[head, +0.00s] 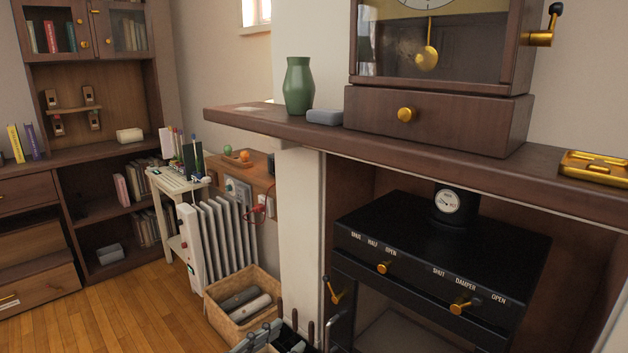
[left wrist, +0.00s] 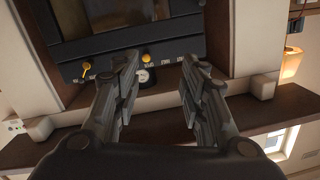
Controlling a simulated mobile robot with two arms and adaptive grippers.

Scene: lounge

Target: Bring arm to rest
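My left gripper (left wrist: 160,66) fills the middle of the left wrist view. Its two grey fingers are spread apart with nothing between them. The black stove (left wrist: 205,50) shows beyond the fingertips, seen upside down, with its knobs and gauge. In the head view, grey jointed parts at the bottom edge, left of the stove (head: 440,245), look like my left gripper (head: 272,343), mostly cut off by the frame. My right gripper is in neither view.
A wooden mantel (head: 420,163) juts out above the stove, carrying a green vase (head: 298,87), a clock case (head: 440,120) and a brass tray (head: 596,168). A wicker basket (head: 243,308) and white radiator (head: 218,238) stand left. Wooden floor (head: 130,305) is clear at lower left.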

